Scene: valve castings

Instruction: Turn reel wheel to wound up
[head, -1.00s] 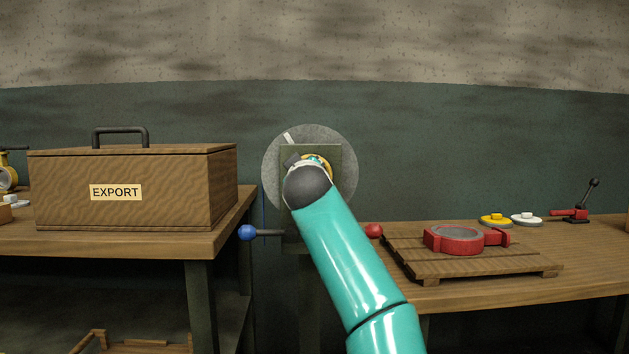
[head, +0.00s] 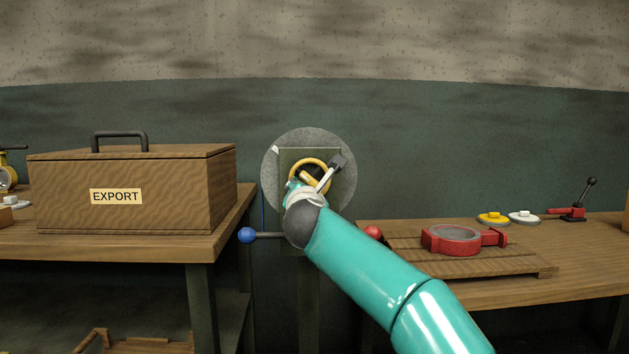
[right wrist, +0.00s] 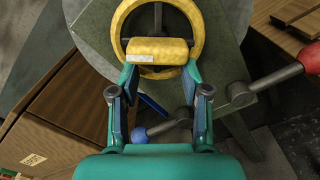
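The reel wheel shows in the head view as a yellow ring (head: 313,161) with a crossbar, in front of a plate and a round grey disc (head: 270,168). The disc has a pale mark at its upper left. In the right wrist view the yellow ring (right wrist: 199,42) and its thick yellow bar (right wrist: 160,49) fill the top. My right gripper (right wrist: 160,70) has its two fingers spread apart, with the tips at the two lower corners of the bar. I cannot tell whether they touch it. My forearm hides the lower wheel area in the head view. My left gripper is not in view.
A lever with a blue knob (head: 247,235) and a red knob (head: 373,232) sits below the wheel. An EXPORT crate (head: 160,190) stands on the left bench. A red casting (head: 452,240) lies on a wooden pallet (head: 500,262) on the right bench.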

